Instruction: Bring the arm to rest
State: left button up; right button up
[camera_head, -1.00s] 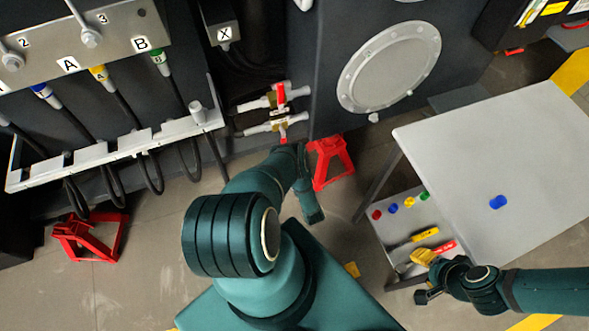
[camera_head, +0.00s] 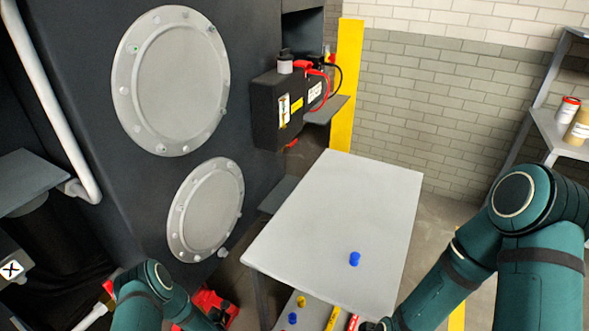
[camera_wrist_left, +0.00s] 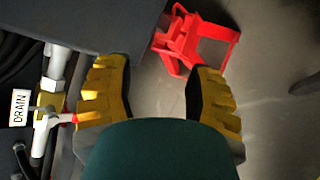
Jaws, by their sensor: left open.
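My left arm (camera_head: 150,295) shows at the lower left of the head view; its fingertips are out of sight there. In the left wrist view my left gripper (camera_wrist_left: 163,88) is open, its two yellow-padded fingers wide apart with nothing between them. A drain valve with a white DRAIN label (camera_wrist_left: 20,108) stands left of the fingers. A red stand (camera_wrist_left: 190,42) is on the floor beyond them. My right arm (camera_head: 500,250) reaches down from the right of the head view; its gripper fingers are below the frame edge.
A grey table (camera_head: 335,215) carries a blue cap (camera_head: 355,258); small coloured parts lie on its lower shelf. The dark chassis has two round covers (camera_head: 178,80) and a battery (camera_head: 285,105). A shelf with containers (camera_head: 568,108) stands at the right by the brick wall.

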pick_arm(q)
jog(key=d+r+m+h, duration=0.5)
jog(key=d+r+m, duration=0.2)
jog(key=d+m, duration=0.25)
jog(key=s+d+r+m+g+h, duration=0.6)
jog(key=s+d+r+m, duration=0.8)
jog(key=m, duration=0.7)
jog(key=s+g, duration=0.1)
jog(key=s, duration=0.2)
jog(key=shift+r, duration=0.3)
jog(key=shift+m, duration=0.25)
